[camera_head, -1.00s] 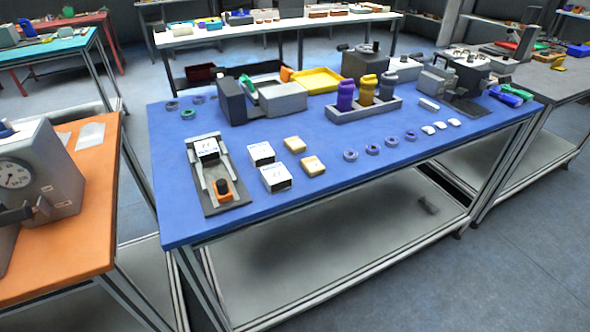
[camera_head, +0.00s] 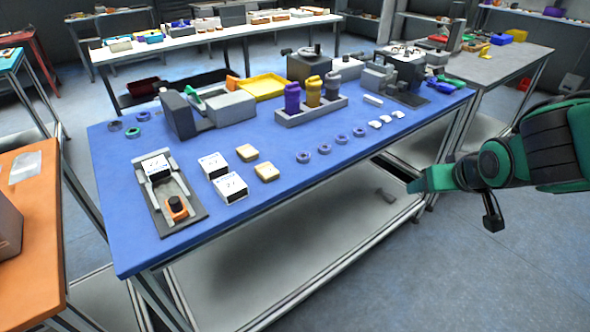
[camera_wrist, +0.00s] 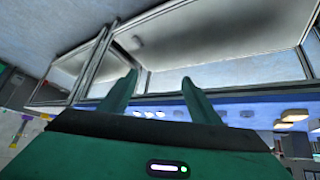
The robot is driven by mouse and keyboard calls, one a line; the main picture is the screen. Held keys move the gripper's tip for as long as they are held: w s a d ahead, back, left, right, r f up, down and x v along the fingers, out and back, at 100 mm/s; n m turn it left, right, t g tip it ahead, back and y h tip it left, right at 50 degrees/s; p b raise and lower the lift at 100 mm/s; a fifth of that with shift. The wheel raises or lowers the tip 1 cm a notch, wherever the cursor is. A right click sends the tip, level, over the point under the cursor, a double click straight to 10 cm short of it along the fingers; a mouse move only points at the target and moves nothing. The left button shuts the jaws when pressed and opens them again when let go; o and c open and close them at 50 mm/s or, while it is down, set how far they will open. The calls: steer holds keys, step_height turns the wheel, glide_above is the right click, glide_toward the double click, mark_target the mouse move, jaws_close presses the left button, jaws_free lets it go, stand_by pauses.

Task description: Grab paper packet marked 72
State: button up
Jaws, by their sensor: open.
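Two small dark boxes with white printed tops, (camera_head: 213,166) and (camera_head: 230,189), sit side by side on the blue table (camera_head: 290,180). A similar white-topped piece (camera_head: 156,167) sits in a grey fixture at the left. The print is too small to tell which is marked 72. My green gripper (camera_head: 424,183) is off the table's right front edge, well away from these pieces. In the wrist view my gripper (camera_wrist: 158,78) is open, with nothing between its fingers.
Several blue-grey rings (camera_head: 324,149) and small white pieces (camera_head: 386,120) lie along the table's right side. A grey holder (camera_head: 290,117) with purple, yellow and grey bottles stands behind. A yellow tray (camera_head: 262,87) is at the back. An orange table (camera_head: 40,215) is at the left.

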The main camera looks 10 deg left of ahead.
steer(key=a+n+t+y, duration=0.1)
steer(key=a+n+y, duration=0.25)
steer(key=a, duration=1.15)
steer(key=n+y, duration=0.3)
steer(key=y, duration=0.2)
glide_toward(267, 169)
steer(key=shift+w+a+f, duration=0.1)
steer(key=shift+w+a, duration=0.65)
steer(key=shift+w+a+f, duration=0.2)
steer(key=shift+w+a, duration=0.15)
steer(key=x, duration=0.4)
steer(key=shift+s+f, duration=0.1)
steer(key=shift+f, duration=0.35)
steer(key=shift+w+a+f, duration=0.2)
steer(key=shift+w+a, duration=0.15)
steer(key=shift+w, duration=0.05)
steer(key=shift+c, duration=0.3)
steer(key=c, duration=1.1)
